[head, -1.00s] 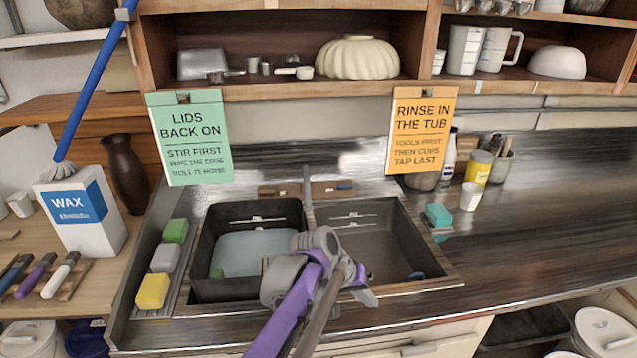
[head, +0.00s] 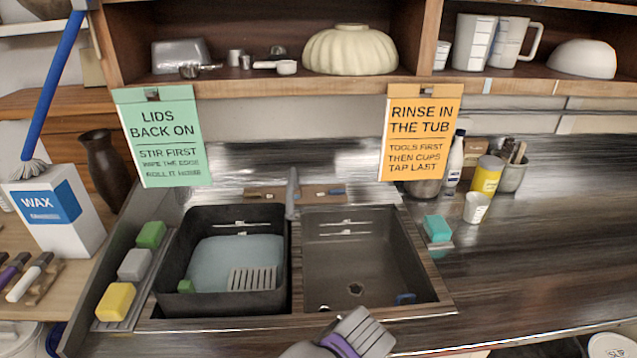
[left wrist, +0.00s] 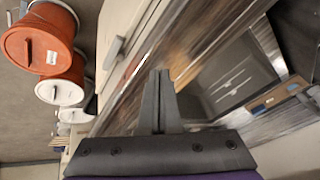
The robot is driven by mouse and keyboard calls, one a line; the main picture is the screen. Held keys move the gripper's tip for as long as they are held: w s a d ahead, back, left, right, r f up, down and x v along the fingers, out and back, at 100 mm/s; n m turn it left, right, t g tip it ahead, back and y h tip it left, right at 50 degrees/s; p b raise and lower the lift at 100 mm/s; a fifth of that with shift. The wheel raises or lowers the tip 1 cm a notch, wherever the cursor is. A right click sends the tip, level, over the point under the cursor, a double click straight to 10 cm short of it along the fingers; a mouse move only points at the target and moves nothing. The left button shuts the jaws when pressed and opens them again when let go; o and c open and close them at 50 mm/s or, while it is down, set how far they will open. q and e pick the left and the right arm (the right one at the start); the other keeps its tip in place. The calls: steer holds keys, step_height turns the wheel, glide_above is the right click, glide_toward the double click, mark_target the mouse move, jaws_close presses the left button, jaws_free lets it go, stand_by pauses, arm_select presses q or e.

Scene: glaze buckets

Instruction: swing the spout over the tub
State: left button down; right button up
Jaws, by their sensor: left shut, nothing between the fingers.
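The grey spout (head: 292,188) stands at the back of the sink and points forward along the divider between the two basins. It is not over the left basin's water. The dark tub (head: 230,214) is on the left and holds pale blue water. In the left wrist view my left gripper (left wrist: 162,76) is shut and empty, near the counter's front edge and apart from the spout. My right gripper is not in view.
The empty right basin (head: 350,255) has a drain and a small blue item. Sponges (head: 133,265) line the left side; a teal sponge (head: 437,228) is at right. Buckets (left wrist: 42,45) stand below.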

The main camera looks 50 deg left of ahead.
mark_target(292, 192)
arm_select(q)
steer(key=w+a, duration=0.1)
steer(key=w+a+r+y, duration=0.1)
steer(key=w+a, duration=0.1)
steer(key=w+a+r+y, duration=0.1)
steer(key=w+a, duration=0.1)
steer(key=shift+w+g+b, duration=0.25)
steer(key=shift+g+b, duration=0.1)
steer(key=shift+g, duration=0.05)
steer(key=w+a+r+n+g+y+b, duration=0.1)
steer(key=w+a+r+y, duration=0.25)
steer(key=w+a, duration=0.35)
steer(key=w+a+r+g+y+b, duration=0.1)
steer(key=w+a+r+g+y, duration=0.25)
steer(key=a, duration=0.55)
steer(key=w+a+r+n+y+b, duration=0.1)
steer(key=w+a+r+y+b, duration=0.15)
steer(key=w+a+y, duration=0.4)
steer(key=s+a+f+h+p, duration=0.1)
steer(key=s+a+f+h, duration=0.1)
steer(key=a, duration=1.1)
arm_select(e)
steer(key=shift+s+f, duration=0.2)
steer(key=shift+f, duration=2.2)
arm_select(q)
steer(key=shift+s+a+t, duration=0.1)
steer(key=shift+a+t, duration=0.05)
steer(key=shift+t, duration=0.1)
